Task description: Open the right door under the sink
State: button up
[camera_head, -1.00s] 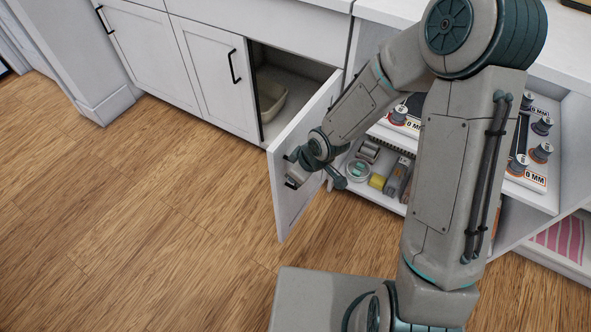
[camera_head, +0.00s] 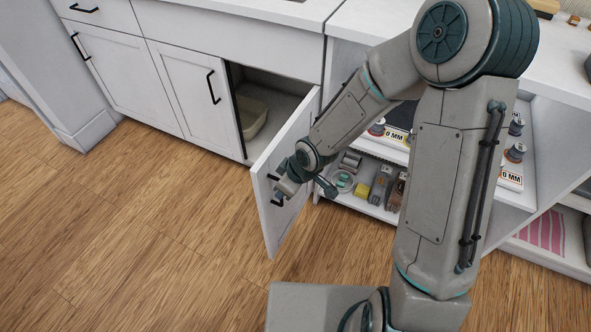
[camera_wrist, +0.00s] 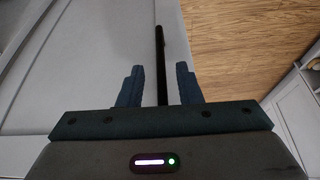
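The right door under the sink (camera_head: 284,170) is a white panel standing well open, swung out from the cabinet, with its free edge toward the room. My gripper (camera_head: 281,189) is at the door's black handle near the free edge. In the wrist view the dark handle (camera_wrist: 160,62) runs between the two blue fingers of my gripper (camera_wrist: 160,88), with a gap visible on both sides. The fingers are open around the handle, not closed on it. The cabinet opening (camera_head: 285,92) shows a pale bin (camera_head: 253,115) inside.
A closed white door (camera_head: 188,95) with a black handle is left of the opening. Open shelves (camera_head: 375,207) with small goods stand right, behind the open door and my arm. The wooden floor (camera_head: 130,240) is clear at left and in front.

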jog(key=p+v, duration=0.5)
jog(key=v, duration=0.5)
jog(key=shift+r, duration=0.2)
jog(key=shift+d, duration=0.1)
jog(key=s+d+r+m+h+p, duration=0.2)
jog(key=d+r+m+h+p, duration=0.5)
jog(key=d+r, duration=0.65)
jog(key=s+d+r+m+y+p, duration=0.1)
jog(key=s+r+m+p, duration=0.2)
jog(key=r, duration=0.6)
jog(key=s+d+r+m+y+p, duration=0.2)
jog(key=s+r, duration=0.3)
jog(key=r, duration=0.3)
jog(key=shift+d+r+m+t+p, duration=0.3)
jog(key=shift+r+m+t+p, duration=0.1)
jog(key=shift+p, duration=0.2)
